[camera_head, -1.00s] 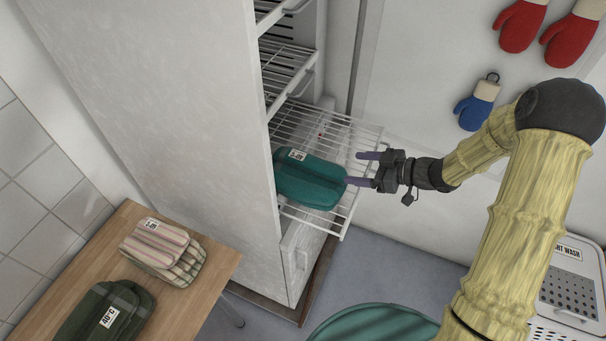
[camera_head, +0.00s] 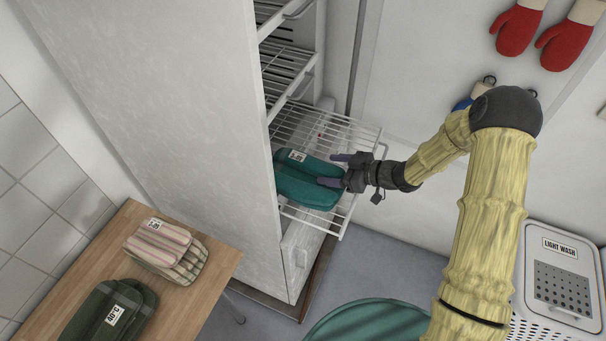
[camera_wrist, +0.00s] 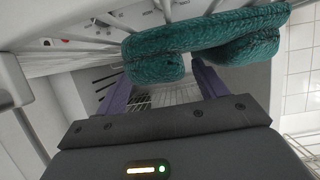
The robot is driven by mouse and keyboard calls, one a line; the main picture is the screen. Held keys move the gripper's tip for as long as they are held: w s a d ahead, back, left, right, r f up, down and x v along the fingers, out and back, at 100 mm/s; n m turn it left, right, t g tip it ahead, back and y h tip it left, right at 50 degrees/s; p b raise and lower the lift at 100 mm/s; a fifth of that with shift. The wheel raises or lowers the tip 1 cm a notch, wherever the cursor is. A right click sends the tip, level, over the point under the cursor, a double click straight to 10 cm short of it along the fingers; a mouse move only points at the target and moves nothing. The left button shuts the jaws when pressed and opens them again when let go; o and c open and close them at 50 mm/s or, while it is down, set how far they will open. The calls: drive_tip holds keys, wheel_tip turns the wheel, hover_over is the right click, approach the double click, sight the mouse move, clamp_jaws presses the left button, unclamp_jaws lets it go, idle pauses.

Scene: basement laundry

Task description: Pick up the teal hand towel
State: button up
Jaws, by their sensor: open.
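The teal hand towel (camera_head: 304,184) lies folded, with a white label on it, on the pulled-out wire shelf of the white cabinet. My gripper (camera_head: 334,170) is open at the towel's right side. In the head view one purple finger overlaps the towel's right end and the other is just behind it. Nothing is held.
The wire shelf (camera_head: 345,134) has a raised front rail. The cabinet's tall white side (camera_head: 170,110) stands close on the left. A wooden table (camera_head: 200,262) holds striped cloths (camera_head: 163,246) and dark green cloths (camera_head: 108,312). A laundry basket (camera_head: 560,280) stands at right.

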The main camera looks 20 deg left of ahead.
drive_tip(key=shift+a+f, duration=0.2)
drive_tip(key=shift+a, duration=0.35)
drive_tip(key=shift+c, duration=0.4)
drive_tip(key=c, duration=1.1)
